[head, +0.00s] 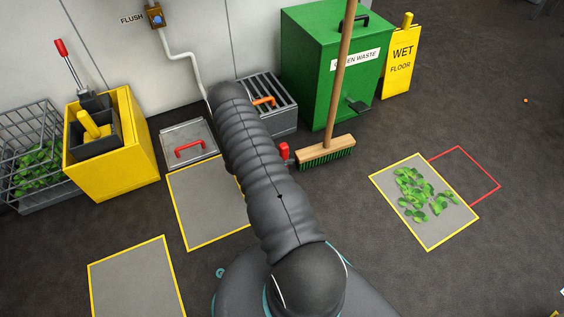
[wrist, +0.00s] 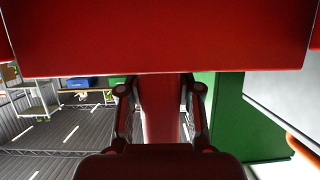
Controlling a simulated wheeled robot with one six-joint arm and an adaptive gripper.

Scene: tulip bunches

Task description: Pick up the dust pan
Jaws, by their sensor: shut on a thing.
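The red dust pan (wrist: 160,40) fills the top of the wrist view, with its red handle (wrist: 160,115) running down between my fingers. My gripper (wrist: 160,92) is shut on that handle, one finger on each side. In the head view my arm hides the gripper and most of what it holds. A small red piece (head: 285,151) shows just right of the arm, near the broom; I cannot tell whether it belongs to the pan.
A broom (head: 338,95) stands before the green bin (head: 307,70) and the wet floor sign (head: 399,68). Leaves lie on a yellow-edged mat (head: 432,232). A yellow bucket (head: 126,172) and wire basket (head: 20,165) stand left. Floor on the right is mostly clear.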

